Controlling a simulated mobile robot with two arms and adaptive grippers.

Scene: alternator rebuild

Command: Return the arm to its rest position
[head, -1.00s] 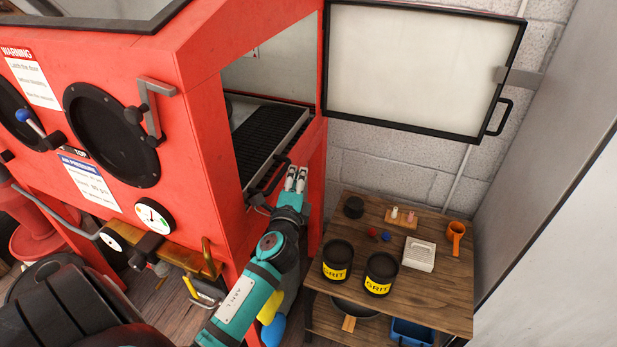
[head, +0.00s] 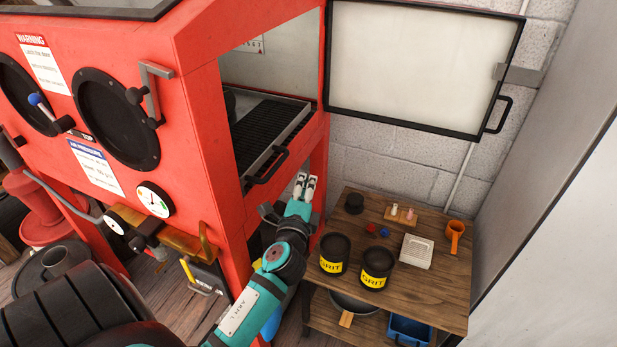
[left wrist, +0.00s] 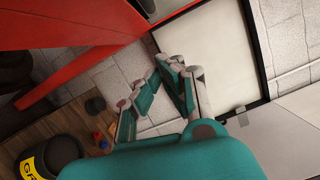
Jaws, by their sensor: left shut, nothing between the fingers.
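My left arm (head: 262,290) reaches up from the bottom of the head view. Its left gripper (head: 306,182) is shut and empty, beside the open side of the red blasting cabinet (head: 203,130), just below and right of the tray handle. In the left wrist view the left gripper (left wrist: 163,75) shows its fingers in front of the open door and wall. My right gripper does not show in either view.
The cabinet door (head: 415,68) stands open to the right. The tray (head: 275,140) with a black handle (head: 268,168) sits in the opening.

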